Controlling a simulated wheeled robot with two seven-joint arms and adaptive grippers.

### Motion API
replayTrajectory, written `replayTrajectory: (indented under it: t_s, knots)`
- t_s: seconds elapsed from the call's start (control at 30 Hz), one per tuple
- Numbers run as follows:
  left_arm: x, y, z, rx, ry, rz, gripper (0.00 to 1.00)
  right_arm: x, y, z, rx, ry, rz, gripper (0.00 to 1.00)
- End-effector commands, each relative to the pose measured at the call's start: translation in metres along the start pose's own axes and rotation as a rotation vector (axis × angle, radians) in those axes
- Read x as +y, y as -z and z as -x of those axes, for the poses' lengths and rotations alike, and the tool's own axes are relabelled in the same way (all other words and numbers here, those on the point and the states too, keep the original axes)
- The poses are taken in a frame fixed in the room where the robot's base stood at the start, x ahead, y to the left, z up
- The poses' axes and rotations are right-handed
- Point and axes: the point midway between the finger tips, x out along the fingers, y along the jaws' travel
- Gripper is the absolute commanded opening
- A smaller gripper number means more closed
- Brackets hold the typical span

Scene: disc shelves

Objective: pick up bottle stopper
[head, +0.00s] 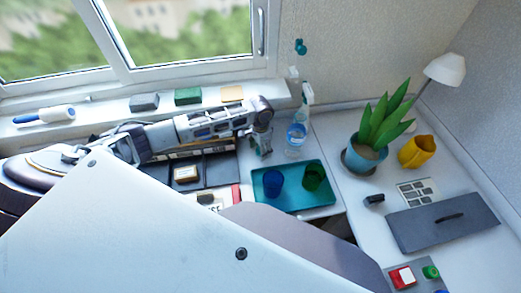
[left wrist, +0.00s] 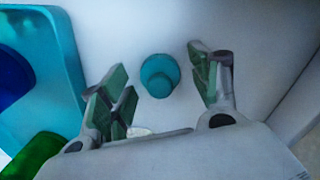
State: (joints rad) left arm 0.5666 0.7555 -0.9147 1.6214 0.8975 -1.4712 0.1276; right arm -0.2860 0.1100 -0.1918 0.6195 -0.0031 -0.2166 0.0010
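The bottle stopper, a teal round piece with a smaller round top (left wrist: 159,75), shows in the left wrist view on a pale surface. My left gripper (left wrist: 162,88) is open, with green-padded fingers on either side of the stopper and visible gaps between. In the head view my left gripper (head: 261,145) points down behind the teal tray. I cannot make out the stopper under it there; the gripper seems to hide it. A clear bottle with blue in it (head: 295,142) stands just right of this gripper. My right gripper is not in view.
The teal tray (head: 292,204) holds a blue cup (head: 273,184) and a green cup (head: 313,178); it also shows in the left wrist view (left wrist: 62,40). A spray bottle (head: 306,98) stands behind the clear bottle. A potted plant (head: 366,155) is right. A small teal object (head: 300,46) is at the wall.

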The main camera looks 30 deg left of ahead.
Motion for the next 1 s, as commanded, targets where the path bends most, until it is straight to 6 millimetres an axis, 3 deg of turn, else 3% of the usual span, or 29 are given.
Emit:
replayTrajectory:
  t_s: [0.03,0.23,0.67,1.0]
  knots:
    - [0.0,0.0,0.0,0.0,0.0,0.0,0.53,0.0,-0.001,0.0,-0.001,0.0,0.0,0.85]
    - [0.0,0.0,0.0,0.0,0.0,0.0,0.27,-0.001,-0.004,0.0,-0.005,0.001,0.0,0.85]
    - [0.0,0.0,0.002,0.0,0.0,0.0,0.27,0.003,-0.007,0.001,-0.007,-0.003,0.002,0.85]
    - [-0.001,0.001,0.034,0.003,0.001,0.0,0.27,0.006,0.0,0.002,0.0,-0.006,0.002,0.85]
